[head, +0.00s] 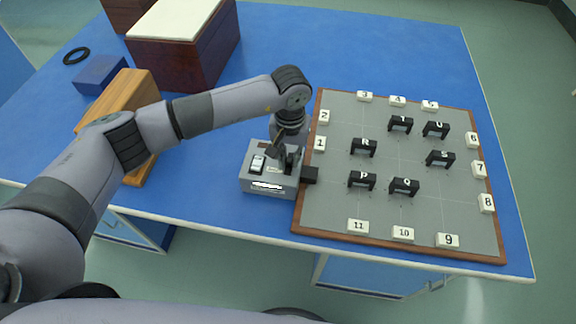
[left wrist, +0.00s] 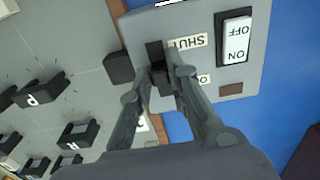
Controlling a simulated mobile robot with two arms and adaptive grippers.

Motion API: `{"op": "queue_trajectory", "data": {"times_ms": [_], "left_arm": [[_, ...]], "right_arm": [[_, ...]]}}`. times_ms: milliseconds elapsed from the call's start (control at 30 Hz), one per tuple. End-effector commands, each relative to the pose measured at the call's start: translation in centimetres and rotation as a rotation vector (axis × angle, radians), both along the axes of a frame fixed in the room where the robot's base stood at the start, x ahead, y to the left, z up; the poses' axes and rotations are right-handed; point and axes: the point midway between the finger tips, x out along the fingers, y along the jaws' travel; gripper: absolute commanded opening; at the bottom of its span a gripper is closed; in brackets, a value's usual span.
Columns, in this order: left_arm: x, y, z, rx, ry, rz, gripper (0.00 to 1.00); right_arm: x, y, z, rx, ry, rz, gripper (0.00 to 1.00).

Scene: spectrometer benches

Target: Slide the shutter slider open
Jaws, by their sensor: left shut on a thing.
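The grey shutter box (head: 262,186) stands on the blue bench, at the left edge of the board. It also shows in the left wrist view (left wrist: 203,18), with a SHUT label (left wrist: 187,43) and a second label partly hidden by a finger. The black shutter slider (left wrist: 161,77) sits in a dark slot beside these labels. My left gripper (head: 284,159) reaches down over the box. In the left wrist view its fingertips (left wrist: 159,67) are shut on the slider. The fingers hide part of the slider and slot. My right gripper is not in view.
A white ON/OFF rocker switch (left wrist: 236,40) is beside the slider. A black block (head: 309,174) juts from the box toward the grey board (head: 330,205), which carries several black lettered holders and white number tags. A wooden block (head: 137,84) and dark red box (head: 185,50) stand behind my arm.

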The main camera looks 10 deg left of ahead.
Motion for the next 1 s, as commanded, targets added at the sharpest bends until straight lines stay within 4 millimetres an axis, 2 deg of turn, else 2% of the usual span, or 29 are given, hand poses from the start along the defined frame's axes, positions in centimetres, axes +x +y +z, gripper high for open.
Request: {"op": "queue_trajectory", "data": {"times_ms": [33, 200, 600, 633, 900, 1000], "left_arm": [[1.0, 0.0, -0.6, 0.001, -0.009, 0.003, 0.0], [2.5, 0.0, -0.3, 0.0, -0.007, 0.003, 0.0], [3.1, 0.0, 0.2, -0.001, -0.009, 0.003, 0.0], [3.1, 0.0, 0.2, -0.001, -0.009, 0.004, 0.18], [3.0, -0.1, 0.2, -0.001, -0.006, 0.002, 0.36], [2.9, -0.1, 0.1, -0.001, -0.005, 0.002, 0.37]], "right_arm": [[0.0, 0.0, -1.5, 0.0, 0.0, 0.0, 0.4], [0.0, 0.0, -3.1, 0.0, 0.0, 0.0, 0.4], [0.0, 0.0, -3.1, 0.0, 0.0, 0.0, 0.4], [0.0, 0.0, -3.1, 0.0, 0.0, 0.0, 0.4], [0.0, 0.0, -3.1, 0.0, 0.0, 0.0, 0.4], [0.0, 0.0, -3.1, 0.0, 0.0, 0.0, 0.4]]}}
